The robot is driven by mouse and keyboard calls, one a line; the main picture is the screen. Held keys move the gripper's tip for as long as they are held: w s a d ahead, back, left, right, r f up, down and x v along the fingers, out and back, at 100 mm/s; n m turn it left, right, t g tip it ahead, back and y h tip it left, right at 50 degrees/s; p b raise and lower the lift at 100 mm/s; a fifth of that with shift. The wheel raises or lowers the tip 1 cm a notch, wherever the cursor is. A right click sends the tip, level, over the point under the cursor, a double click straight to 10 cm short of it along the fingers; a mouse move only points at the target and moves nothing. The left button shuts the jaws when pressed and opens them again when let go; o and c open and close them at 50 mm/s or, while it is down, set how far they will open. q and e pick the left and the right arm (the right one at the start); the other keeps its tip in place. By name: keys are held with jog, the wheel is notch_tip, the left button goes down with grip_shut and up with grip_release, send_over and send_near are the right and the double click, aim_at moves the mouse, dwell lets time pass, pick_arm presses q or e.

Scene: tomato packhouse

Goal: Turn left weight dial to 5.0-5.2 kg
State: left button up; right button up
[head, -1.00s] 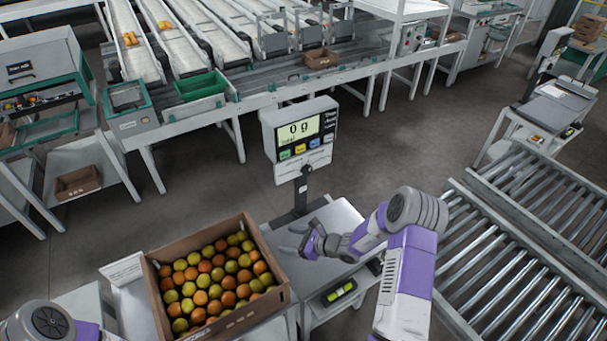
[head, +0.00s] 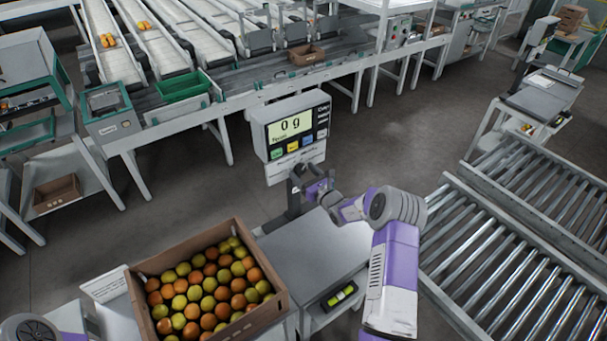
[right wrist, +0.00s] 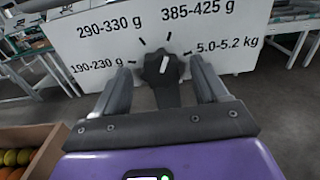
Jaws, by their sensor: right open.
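The weight dial (right wrist: 160,68) is a dark knob on a white plate (right wrist: 90,50) marked 190-230 g, 290-330 g, 385-425 g and 5.0-5.2 kg. Its white mark points up and slightly right, towards the 385-425 g tick, away from 5.0-5.2 kg at the right. My right gripper (right wrist: 160,82) is open, with one finger on each side of the dial in the right wrist view; contact is not visible. My left gripper is out of view.
A cardboard box (head: 143,312) of red and yellow-green tomatoes stands left of the grey scale table (head: 310,250). A roller conveyor (head: 500,260) lies to the right. Sorting lanes and a green crate (head: 183,88) are behind, across open floor.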

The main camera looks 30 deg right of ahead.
jog(key=shift+w, duration=0.2)
jog(key=shift+c, duration=0.3)
jog(key=c, duration=1)
jog(key=shift+m, duration=0.3)
jog(key=m, duration=0.3)
jog(key=m+p, duration=0.1)
jog(key=m, duration=0.5)
jog(key=shift+m, duration=0.3)
